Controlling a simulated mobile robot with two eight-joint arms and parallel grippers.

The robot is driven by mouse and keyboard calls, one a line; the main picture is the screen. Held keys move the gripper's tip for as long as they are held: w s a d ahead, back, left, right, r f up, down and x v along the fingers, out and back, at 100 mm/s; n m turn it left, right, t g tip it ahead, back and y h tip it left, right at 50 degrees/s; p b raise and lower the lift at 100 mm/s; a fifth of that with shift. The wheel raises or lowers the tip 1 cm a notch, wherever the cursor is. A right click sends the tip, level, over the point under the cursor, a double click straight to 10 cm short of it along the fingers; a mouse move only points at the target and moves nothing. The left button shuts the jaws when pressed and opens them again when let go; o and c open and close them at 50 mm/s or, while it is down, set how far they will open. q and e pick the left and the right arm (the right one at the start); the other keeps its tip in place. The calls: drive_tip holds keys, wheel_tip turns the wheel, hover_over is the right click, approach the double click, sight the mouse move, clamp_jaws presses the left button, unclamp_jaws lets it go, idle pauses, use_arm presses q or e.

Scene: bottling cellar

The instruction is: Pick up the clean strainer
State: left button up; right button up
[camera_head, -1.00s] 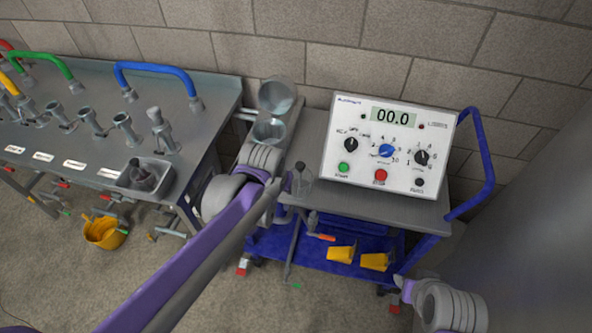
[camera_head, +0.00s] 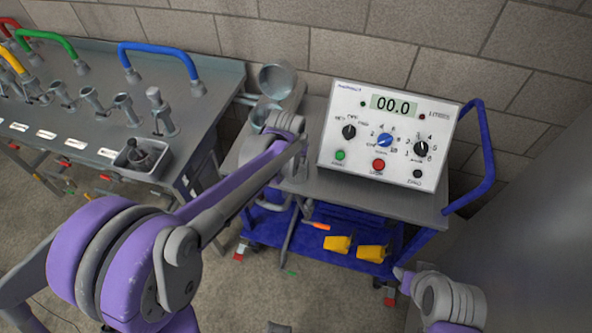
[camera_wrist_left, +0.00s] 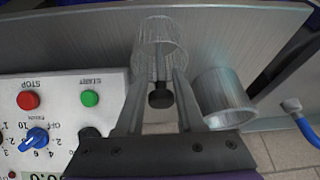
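The clean strainer (camera_wrist_left: 160,48) is a mesh cylinder with a dark knob (camera_wrist_left: 160,96); it stands on the grey top of the cart, in the upper middle of the left wrist view. My left gripper (camera_wrist_left: 161,76) is open, with one finger on each side of the knob and a visible gap to it. I cannot tell whether the knob is at fingertip depth. In the head view my left wrist (camera_head: 285,135) is over this spot and largely hides the strainer. Part of my right arm shows at the lower right of the head view; its gripper fingers are not visible.
The control box (camera_head: 385,140) stands right. A tray (camera_head: 120,162) on the left bench holds another dark-knobbed strainer (camera_head: 142,162).

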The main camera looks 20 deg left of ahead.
use_arm(q)
drive_tip(key=b+x, duration=0.1)
drive_tip(key=x, duration=0.1)
drive_tip(key=shift+f, duration=0.35)
drive_tip(key=shift+r, duration=0.1)
use_arm(e)
drive_tip(key=shift+s+f, duration=0.4)
drive_tip(key=shift+f, duration=0.45)
use_arm(q)
drive_tip(key=shift+c, duration=0.3)
use_arm(e)
drive_tip(key=shift+w, duration=0.1)
use_arm(q)
clamp_jaws()
wheel_tip(320, 180, up, 10)
drive_tip(key=shift+p, duration=0.4)
use_arm(e)
drive_tip(key=shift+w+r, duration=0.1)
drive_tip(key=shift+r, duration=0.3)
